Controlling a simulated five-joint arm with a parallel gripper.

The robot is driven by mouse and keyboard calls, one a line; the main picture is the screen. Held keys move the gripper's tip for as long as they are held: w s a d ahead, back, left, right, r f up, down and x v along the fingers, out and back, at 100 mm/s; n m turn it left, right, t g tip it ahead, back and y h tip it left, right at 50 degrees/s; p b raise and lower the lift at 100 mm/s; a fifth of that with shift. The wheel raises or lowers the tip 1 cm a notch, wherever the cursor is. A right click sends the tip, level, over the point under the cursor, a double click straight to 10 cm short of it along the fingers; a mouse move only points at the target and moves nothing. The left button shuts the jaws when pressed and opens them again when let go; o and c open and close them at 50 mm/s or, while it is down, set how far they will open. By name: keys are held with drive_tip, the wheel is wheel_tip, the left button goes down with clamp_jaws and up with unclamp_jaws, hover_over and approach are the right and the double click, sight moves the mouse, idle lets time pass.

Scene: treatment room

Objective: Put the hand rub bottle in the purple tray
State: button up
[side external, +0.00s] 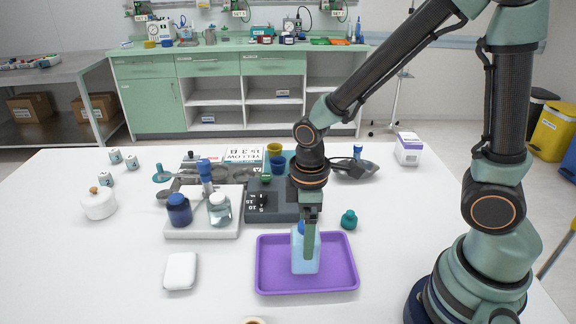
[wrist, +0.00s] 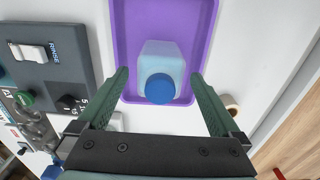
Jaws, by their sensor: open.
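The hand rub bottle (side external: 298,262), pale translucent blue with a blue cap, appears to stand upright inside the purple tray (side external: 264,287). In the wrist view the bottle (wrist: 162,55) shows from above, its cap toward me, with the tray (wrist: 127,40) around it. My gripper (side external: 309,255) points down over the tray, and one finger hides part of the bottle. In the wrist view the fingers of my gripper (wrist: 160,76) are spread wide, one on each side of the bottle, with gaps between them and it.
A white stand (side external: 190,232) holds a dark blue jar (side external: 179,210) and a clear bottle (side external: 220,210). A grey device (side external: 268,203) lies behind the tray. A teal stoppered piece (side external: 349,219) stands behind its right side. A white box (side external: 180,271) lies left; table space around it is clear.

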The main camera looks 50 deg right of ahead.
wheel_tip(320, 180, up, 7)
drive_tip(key=shift+r, duration=0.15)
drive_tip(key=d+r+m+t, duration=0.5)
drive_tip(key=d+r+m, duration=0.2)
drive_tip(key=r+m, duration=0.2)
drive_tip(key=shift+s+d+r+t, duration=0.2)
drive_tip(key=shift+s+r+t, duration=0.1)
drive_tip(key=shift+s, duration=0.1)
